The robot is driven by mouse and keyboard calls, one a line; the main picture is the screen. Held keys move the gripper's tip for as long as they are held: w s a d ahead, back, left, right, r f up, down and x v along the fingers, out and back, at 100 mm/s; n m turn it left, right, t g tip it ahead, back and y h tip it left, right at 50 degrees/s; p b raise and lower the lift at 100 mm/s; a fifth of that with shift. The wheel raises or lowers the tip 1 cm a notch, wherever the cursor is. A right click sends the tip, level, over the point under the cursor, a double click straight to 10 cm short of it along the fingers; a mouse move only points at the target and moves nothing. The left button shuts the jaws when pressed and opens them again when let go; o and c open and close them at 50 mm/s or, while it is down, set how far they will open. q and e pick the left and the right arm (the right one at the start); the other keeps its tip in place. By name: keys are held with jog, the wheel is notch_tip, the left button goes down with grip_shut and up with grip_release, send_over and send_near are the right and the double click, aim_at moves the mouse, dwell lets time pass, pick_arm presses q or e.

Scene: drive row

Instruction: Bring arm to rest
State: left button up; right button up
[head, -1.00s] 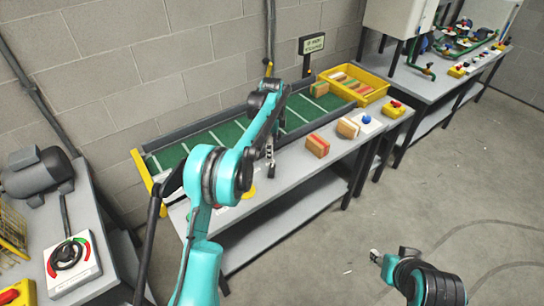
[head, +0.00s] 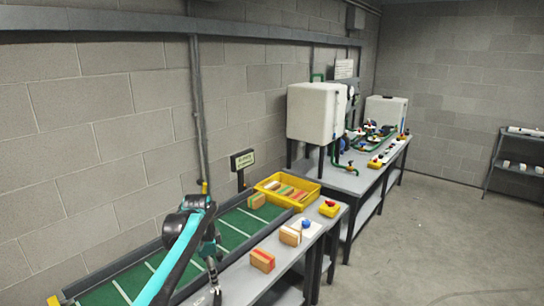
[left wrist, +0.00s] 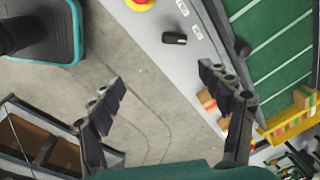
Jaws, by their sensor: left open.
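My left arm (head: 180,255) reaches in from the bottom of the head view, over the green conveyor belt (head: 232,238). My left gripper (head: 212,276) points down above the front edge of the conveyor bench, left of a red-and-tan block (head: 262,261). In the left wrist view the two fingers of the left gripper (left wrist: 162,78) are spread wide with nothing between them. Bench edge and floor lie beyond them. My right arm and gripper are out of the head view.
A yellow bin (head: 287,190) of coloured blocks stands at the belt's far end. Nearby are another block (head: 290,236), a red button box (head: 329,208) and a sign (head: 242,159). A white tank (head: 316,112) stands on the farther bench. The floor (head: 420,240) at right is clear.

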pick_arm(q)
jog(key=s+d+r+n+t, duration=0.1)
jog(key=s+r+n, duration=0.15)
jog(key=s, duration=0.55)
jog(key=s+r+n+t, duration=0.2)
jog(key=s+n, duration=0.2)
jog(key=s, duration=0.4)
jog(key=s+f+n+t, duration=0.1)
jog(key=s+f+n, duration=0.2)
jog(key=s, duration=0.4)
jog(key=s+d+f+n+t, duration=0.1)
jog(key=s+f+n, duration=0.2)
jog(key=s, duration=0.4)
jog(key=shift+f, duration=0.3)
